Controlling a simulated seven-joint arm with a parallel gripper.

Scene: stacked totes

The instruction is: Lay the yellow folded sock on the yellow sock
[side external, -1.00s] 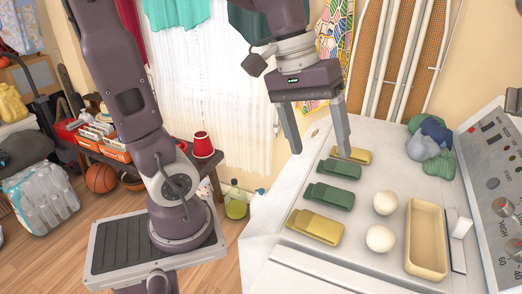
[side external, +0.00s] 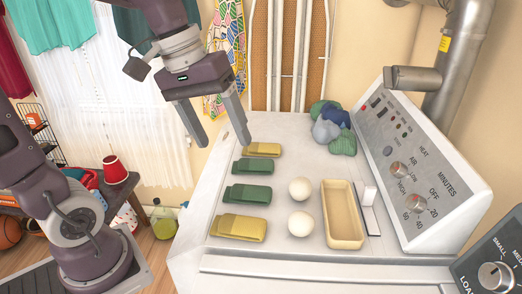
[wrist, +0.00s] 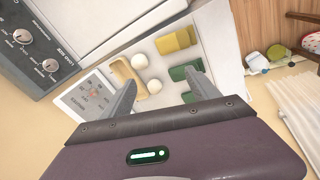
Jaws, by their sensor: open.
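A larger yellow sock (side external: 240,228) lies flat at the near left of the white dryer top in the side view, and also shows in the wrist view (wrist: 176,40). A smaller-looking yellow sock (side external: 264,149) lies at the far end of the same row, near my gripper's right fingertip. I cannot tell which one the task calls folded. Two green socks (side external: 248,194) (side external: 254,167) lie between them. My gripper (side external: 225,142) is open and empty, above the far end of the row. In the wrist view my gripper (wrist: 161,76) hides the far yellow sock.
Two white balls (side external: 301,189) (side external: 301,224) sit right of the socks, beside a shallow tan tray (side external: 331,240). A blue, grey and green cloth pile (side external: 334,129) lies at the back. The sloped control panel (side external: 421,160) bounds the right side.

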